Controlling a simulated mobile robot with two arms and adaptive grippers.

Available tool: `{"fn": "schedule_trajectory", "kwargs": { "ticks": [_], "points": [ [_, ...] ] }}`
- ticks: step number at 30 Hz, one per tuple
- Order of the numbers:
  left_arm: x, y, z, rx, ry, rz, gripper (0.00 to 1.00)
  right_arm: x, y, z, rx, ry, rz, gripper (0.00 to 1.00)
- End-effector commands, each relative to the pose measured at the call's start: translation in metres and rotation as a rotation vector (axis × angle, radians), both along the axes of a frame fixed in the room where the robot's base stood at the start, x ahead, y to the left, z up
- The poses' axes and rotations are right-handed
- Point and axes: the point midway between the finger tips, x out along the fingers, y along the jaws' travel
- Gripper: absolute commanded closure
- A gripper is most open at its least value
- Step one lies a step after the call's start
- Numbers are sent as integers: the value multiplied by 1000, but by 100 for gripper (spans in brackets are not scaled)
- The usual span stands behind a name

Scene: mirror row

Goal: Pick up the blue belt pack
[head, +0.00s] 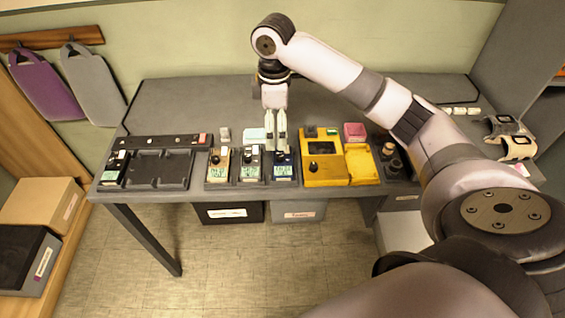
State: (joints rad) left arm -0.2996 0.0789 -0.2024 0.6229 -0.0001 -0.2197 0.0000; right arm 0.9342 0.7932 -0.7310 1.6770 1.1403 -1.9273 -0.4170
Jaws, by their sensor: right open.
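The blue belt pack (284,181) stands at the front edge of the table, the rightmost of a row of three packs. It has a lit greenish display. My right gripper (275,146) points down just behind and above it, with two pale fingers slightly apart and nothing seen between them. The fingers partly hide the top of the blue pack; I cannot tell if they touch it. My left gripper is not in view.
A grey pack (250,178) and a tan pack (217,177) stand to its left, and a yellow tester (320,178) is close on its right. A dark charging tray (160,170) lies at the left. The rear of the grey table (190,100) is mostly clear.

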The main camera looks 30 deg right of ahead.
Motion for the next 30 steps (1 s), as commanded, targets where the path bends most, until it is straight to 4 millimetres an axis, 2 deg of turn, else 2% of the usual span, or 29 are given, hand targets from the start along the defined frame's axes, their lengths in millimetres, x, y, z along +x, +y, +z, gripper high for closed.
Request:
{"fn": "schedule_trajectory", "kwargs": {
  "ticks": [1, 3, 7, 21, 30],
  "points": [
    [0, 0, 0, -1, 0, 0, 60, 4, -9, 12, -2, 2, -7, 0],
    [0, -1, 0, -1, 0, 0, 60, 5, -17, 22, -1, 9, -11, 0],
    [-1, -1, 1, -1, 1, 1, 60, 5, -21, 20, 1, 18, -11, 0],
    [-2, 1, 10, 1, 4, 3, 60, 4, -21, -74, 1, 19, -11, 0],
    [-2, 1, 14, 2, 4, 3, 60, 5, -22, -99, 1, 16, -11, 0]
  ]
}}
